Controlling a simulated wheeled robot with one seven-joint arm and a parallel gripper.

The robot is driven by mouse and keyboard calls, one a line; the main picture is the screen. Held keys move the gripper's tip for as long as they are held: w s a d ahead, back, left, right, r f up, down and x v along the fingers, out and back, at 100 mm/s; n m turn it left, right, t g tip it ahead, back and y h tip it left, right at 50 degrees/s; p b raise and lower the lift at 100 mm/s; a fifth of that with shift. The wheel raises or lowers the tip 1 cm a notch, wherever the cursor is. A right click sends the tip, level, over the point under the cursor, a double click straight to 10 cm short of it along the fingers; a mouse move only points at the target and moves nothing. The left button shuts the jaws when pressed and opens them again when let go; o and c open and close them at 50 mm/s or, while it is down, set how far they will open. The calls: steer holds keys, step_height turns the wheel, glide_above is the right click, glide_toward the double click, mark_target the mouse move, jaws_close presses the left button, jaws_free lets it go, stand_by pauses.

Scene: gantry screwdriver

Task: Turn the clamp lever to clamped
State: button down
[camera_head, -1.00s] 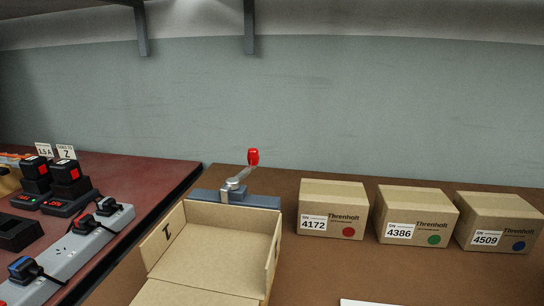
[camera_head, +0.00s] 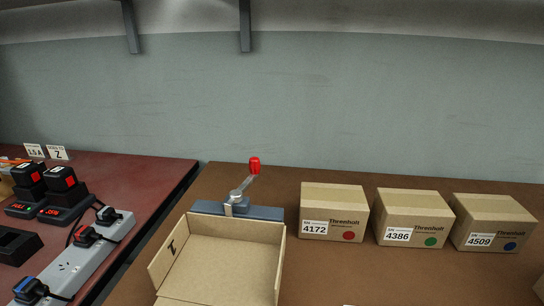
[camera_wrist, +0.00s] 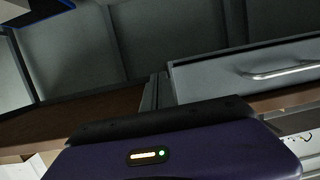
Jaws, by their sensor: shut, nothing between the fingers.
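The clamp lever (camera_head: 246,186) has a silver arm and a red knob (camera_head: 254,165). Its arm slants up and to the right from a pivot on a blue-grey clamp bar (camera_head: 262,212). The bar lies along the back edge of an open cardboard box (camera_head: 278,262). My gripper (camera_wrist: 155,88) shows only in the wrist view, as narrow dark fingers close together above its purple housing. It is shut and empty. The lever does not show in the wrist view, so I cannot tell how far my gripper is from it.
Three closed cartons, 4172 (camera_head: 332,212), 4386 (camera_head: 412,217) and 4509 (camera_head: 492,222), stand to the right. A power strip (camera_head: 85,250) and battery chargers (camera_head: 62,212) are on the red table at left. The wrist view shows a grey drawer front (camera_wrist: 215,78) with a handle (camera_wrist: 280,73).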

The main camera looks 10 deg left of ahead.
step_height(320, 180, up, 39)
steer(key=p, duration=3.8)
steer(key=m+g+y, duration=0.2)
steer(key=m+y, duration=0.8)
steer(key=m, duration=1.8)
glide_toward(259, 166)
steer(key=p+x, duration=0.1)
steer(key=x, duration=0.5)
steer(key=shift+d, duration=0.1)
